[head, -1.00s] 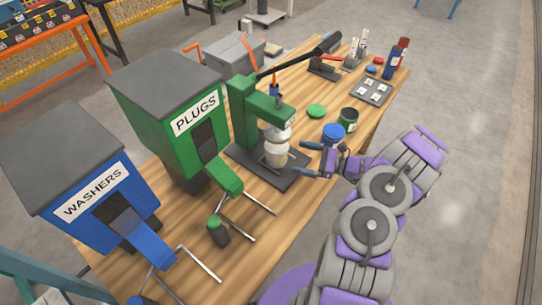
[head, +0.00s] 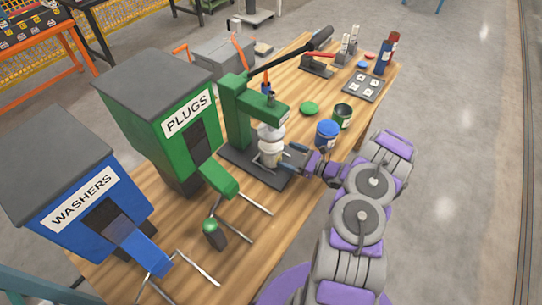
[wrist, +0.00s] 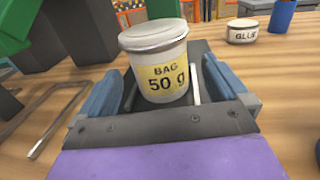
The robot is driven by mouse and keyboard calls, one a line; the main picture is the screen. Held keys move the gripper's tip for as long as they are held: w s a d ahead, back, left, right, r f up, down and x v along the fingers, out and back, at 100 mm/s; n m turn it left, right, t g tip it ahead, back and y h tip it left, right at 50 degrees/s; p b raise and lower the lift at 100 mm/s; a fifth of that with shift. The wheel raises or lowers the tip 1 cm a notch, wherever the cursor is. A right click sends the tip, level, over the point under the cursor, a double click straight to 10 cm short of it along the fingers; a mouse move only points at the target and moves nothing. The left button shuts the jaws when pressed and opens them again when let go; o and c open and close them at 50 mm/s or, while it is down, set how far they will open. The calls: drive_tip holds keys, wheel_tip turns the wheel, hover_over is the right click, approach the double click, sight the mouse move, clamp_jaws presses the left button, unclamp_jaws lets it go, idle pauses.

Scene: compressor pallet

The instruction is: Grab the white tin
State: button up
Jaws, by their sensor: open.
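The white tin (head: 270,152) stands upright on the dark base plate of the green press (head: 240,115), under its head. In the wrist view the white tin (wrist: 161,64) has a grey lid and a yellow label reading "BAG 50 g". My gripper (head: 288,158) is level with its lower part, coming from the right. In the wrist view the blue fingers of my gripper (wrist: 165,85) are open, one on each side of the tin. A gap shows at the left finger; contact at the right is unclear.
A blue tin (head: 327,132) and an open green tin (head: 342,116) stand close behind my gripper. A low pale tin marked "GLUE" (wrist: 243,31) stands farther back. The plugs dispenser (head: 165,115) and washers dispenser (head: 75,190) fill the left. Wire stands lie in front.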

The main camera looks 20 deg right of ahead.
drive_tip(key=b+x, duration=0.1)
drive_tip(key=x, duration=0.6)
drive_tip(key=shift+a, duration=0.2)
drive_tip(key=c, duration=0.8)
drive_tip(key=shift+r, duration=0.1)
